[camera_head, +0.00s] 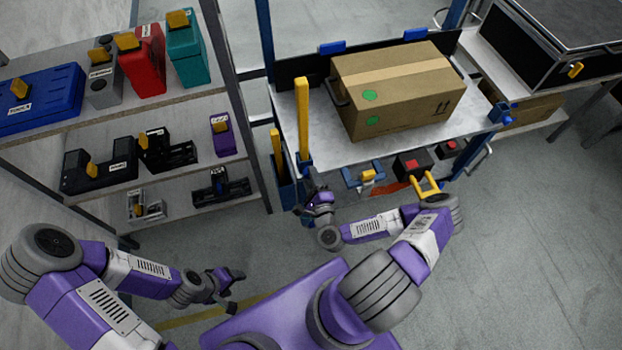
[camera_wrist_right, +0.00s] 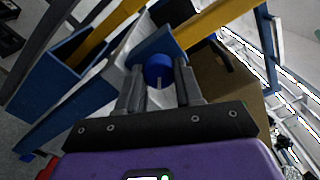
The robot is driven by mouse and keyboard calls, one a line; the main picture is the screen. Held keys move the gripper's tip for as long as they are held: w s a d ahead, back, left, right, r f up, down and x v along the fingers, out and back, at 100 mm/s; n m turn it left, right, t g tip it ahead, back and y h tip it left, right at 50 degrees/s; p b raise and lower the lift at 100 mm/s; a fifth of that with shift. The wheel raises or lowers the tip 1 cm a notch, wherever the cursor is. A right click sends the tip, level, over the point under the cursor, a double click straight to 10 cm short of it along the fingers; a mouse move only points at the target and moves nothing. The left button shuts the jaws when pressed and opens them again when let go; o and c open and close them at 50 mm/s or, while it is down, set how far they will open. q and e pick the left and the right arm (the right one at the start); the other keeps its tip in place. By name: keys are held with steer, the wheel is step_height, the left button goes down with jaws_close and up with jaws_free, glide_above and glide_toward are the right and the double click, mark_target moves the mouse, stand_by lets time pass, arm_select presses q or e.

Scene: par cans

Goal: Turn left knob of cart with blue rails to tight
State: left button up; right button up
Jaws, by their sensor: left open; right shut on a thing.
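The cart with blue rails (camera_head: 300,125) stands at centre with a cardboard box on its top shelf. Its left knob (camera_wrist_right: 158,71) is round and blue with a pale line on its face. In the right wrist view it sits between the two fingers of my right gripper (camera_wrist_right: 160,85), which is shut on it. In the head view my right gripper (camera_head: 308,197) is at the cart's front left corner and largely hides this knob. A similar blue knob (camera_head: 506,120) is at the front right corner. My left gripper (camera_head: 233,290) is open and empty, low over the floor.
The cardboard box (camera_head: 390,95) fills much of the cart's top. Yellow bars (camera_head: 302,115) stand at the cart's left. A rack (camera_head: 60,150) of cases and tools is at left. Floor at right is clear.

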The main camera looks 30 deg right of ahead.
steer(key=m+b, duration=0.2)
steer(key=m, duration=0.6)
steer(key=shift+m, duration=0.6)
steer(key=o, duration=1)
steer(key=shift+o, duration=0.2)
steer(key=shift+s+a, duration=0.1)
steer(key=shift+a, duration=0.05)
